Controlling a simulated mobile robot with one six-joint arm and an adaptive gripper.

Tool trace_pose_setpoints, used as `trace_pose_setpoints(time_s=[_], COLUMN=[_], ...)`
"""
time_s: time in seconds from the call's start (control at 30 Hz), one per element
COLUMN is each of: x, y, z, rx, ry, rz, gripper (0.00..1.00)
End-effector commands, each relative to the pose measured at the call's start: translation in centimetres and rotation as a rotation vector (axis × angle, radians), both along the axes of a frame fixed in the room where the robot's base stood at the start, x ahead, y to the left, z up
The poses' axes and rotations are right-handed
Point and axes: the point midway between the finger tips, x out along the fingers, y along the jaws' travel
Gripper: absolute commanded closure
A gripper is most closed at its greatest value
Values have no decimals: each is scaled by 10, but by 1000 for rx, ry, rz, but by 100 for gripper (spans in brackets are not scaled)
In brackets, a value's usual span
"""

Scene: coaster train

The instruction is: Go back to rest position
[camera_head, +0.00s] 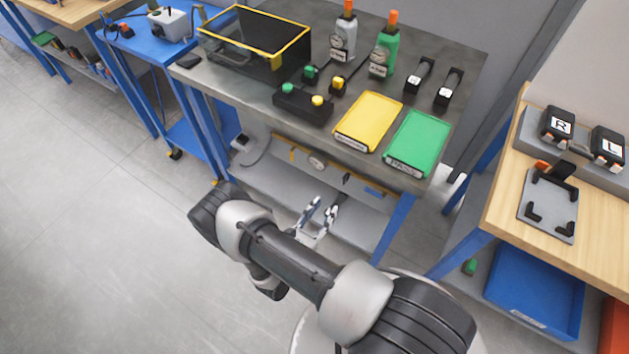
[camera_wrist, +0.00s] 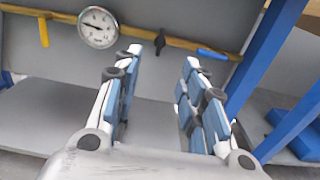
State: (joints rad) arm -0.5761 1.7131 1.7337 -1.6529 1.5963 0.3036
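My gripper (camera_head: 321,214) is held in front of the dark-topped workbench (camera_head: 235,88), lower than its top. In the wrist view my gripper (camera_wrist: 161,62) shows two blue-padded fingers spread apart with nothing between them. Beyond the fingers are a round dial gauge (camera_wrist: 98,27) and a wooden rail (camera_wrist: 150,33) under the bench. My arm crosses the lower middle of the head view and hides part of the floor and lower shelf.
The bench top carries a yellow tray (camera_head: 368,121), a green tray (camera_head: 418,143), a black yellow-rimmed bin (camera_head: 255,45) and two bottles (camera_head: 343,35). A wooden table (camera_head: 590,225) stands at right, a blue crate (camera_head: 535,300) below it. Floor at left (camera_head: 80,230) is clear.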

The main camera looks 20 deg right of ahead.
Motion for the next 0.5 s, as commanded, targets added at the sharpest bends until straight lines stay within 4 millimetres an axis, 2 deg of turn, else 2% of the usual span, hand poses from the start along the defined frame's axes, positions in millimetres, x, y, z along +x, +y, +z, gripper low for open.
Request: trace_pose_setpoints(time_s=[0.27,0.37,0.47,0.5], x=[2,9,17,20], y=[0,-2,-7,-11], z=[4,24,60,77], rx=[4,26,72,97], ry=[-7,-35,-86,-109], rz=[-11,-66,-174,-228], gripper=[62,62,62,62])
